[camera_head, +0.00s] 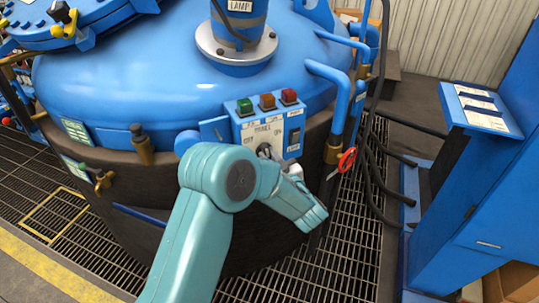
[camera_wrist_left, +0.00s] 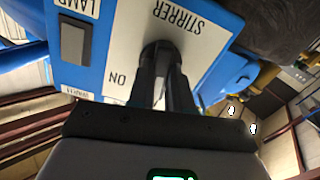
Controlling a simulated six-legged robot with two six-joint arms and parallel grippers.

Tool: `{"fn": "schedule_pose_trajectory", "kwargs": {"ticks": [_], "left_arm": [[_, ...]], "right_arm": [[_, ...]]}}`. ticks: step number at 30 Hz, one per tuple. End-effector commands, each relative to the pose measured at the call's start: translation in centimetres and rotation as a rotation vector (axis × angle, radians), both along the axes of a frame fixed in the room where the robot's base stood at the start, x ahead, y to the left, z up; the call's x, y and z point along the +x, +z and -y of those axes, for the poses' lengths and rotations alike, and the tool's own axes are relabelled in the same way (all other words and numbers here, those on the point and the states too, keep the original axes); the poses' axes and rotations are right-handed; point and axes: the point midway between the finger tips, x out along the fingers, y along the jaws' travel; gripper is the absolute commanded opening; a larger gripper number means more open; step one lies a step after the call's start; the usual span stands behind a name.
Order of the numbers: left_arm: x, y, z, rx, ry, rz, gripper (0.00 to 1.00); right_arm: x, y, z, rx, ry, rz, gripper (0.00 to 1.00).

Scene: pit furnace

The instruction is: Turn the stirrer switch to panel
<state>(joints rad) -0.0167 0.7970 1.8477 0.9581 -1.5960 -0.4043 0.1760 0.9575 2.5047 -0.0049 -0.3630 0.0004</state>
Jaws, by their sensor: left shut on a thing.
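The stirrer switch is a dark round knob (camera_wrist_left: 158,47) on a white label plate marked STIRRER and ON, which appears turned round in the left wrist view. In the head view, the blue control box (camera_head: 240,128) shows its plate with OFF, PANEL and ON. My left gripper (camera_wrist_left: 162,62) has its two dark fingers shut on the knob. In the head view, my teal arm hides most of this gripper (camera_head: 267,152) and the knob's lower surroundings. The knob's exact pointing direction is hidden by the fingers. My right gripper is in neither view.
Green (camera_head: 244,106), orange (camera_head: 267,102) and red (camera_head: 289,96) buttons top the box. A black lamp switch (camera_head: 294,139) is beside the plate. A red-handled valve (camera_head: 346,160), pipes and black hoses (camera_head: 372,182) stand close right. A blue cabinet (camera_head: 460,185) stands farther right.

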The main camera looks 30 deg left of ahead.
Motion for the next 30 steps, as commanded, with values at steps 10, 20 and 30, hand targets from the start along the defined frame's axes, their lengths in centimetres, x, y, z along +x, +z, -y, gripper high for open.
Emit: {"fn": "schedule_pose_trajectory", "kwargs": {"ticks": [10, 20, 30], "left_arm": [[0.01, -0.09, 0.08, 0.082, -0.002, -0.144, 0.00], [0.02, -0.18, 0.08, 0.101, -0.001, -0.176, 0.00], [0.01, -0.20, 0.09, 0.100, -0.002, -0.177, 0.42]], "right_arm": [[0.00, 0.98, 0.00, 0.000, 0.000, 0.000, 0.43], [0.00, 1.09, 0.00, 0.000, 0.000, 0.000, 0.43], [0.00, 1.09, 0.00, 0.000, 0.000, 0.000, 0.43]]}}
